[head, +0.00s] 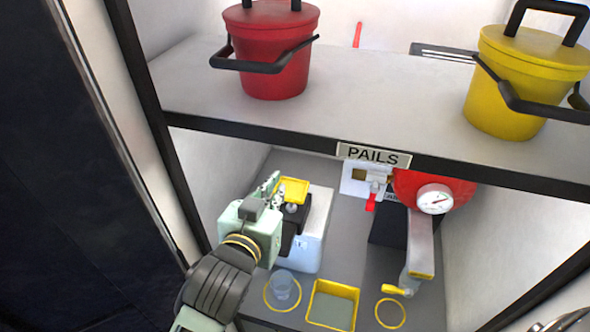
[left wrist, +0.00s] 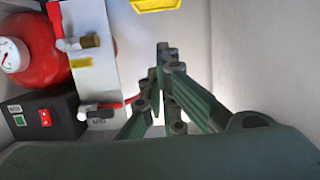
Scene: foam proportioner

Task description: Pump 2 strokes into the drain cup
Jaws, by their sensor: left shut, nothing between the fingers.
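A white canister (head: 313,240) with a black top stands on the lower shelf, and a yellow plate (head: 293,190), which looks like the pump's press plate, sits above it. A clear cup (head: 283,287) stands in a yellow ring in front of it; I take it for the drain cup. My left gripper (head: 273,187) is shut and empty, its tips close beside the yellow plate's left edge; contact cannot be told. In the left wrist view my shut fingers (left wrist: 163,52) point up, and a yellow piece (left wrist: 156,4) shows above them, apart.
A red tank with a gauge (head: 435,199) and a grey spout stand right of the canister. A yellow-rimmed square tray (head: 312,318) and an empty yellow ring (head: 376,313) lie in front. Overhead, the shelf (head: 380,95) holds a red pail (head: 273,60) and a yellow pail (head: 510,85).

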